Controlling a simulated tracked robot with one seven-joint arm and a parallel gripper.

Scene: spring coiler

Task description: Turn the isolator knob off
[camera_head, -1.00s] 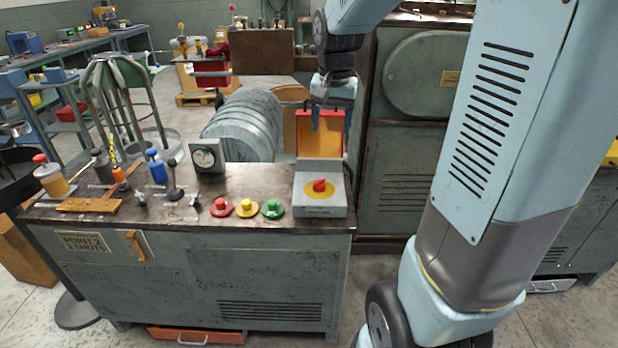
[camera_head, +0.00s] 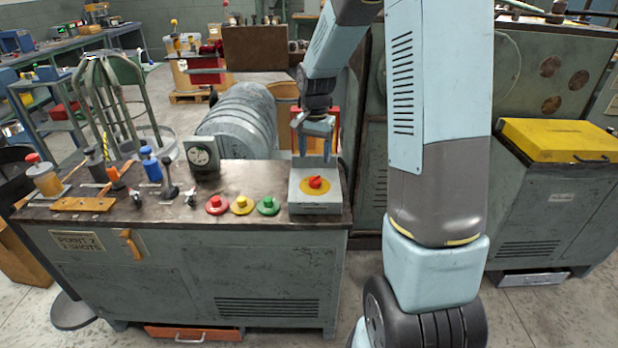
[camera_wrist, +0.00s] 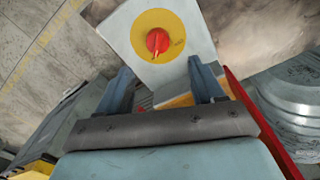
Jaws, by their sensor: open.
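The isolator knob (camera_head: 315,182) is red and sits on a yellow disc (camera_head: 328,187) on the top of a grey box (camera_head: 316,207) at the right end of the bench. In the wrist view the knob (camera_wrist: 158,41) is ahead of the fingertips, with its pointer toward the lower side of the picture. My gripper (camera_head: 314,158) is open and empty above the back of the box. In the wrist view its two blue fingers (camera_wrist: 160,72) stand apart, short of the knob and not touching it. The red open lid (camera_head: 335,125) stands behind the box, partly hidden by my gripper.
Red (camera_head: 217,204), yellow (camera_head: 242,204) and green (camera_head: 268,205) buttons lie left of the box on the bench (camera_head: 150,212). A dial gauge (camera_head: 201,152) and several small tools stand further left. A large grey coil (camera_head: 238,122) is behind the bench.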

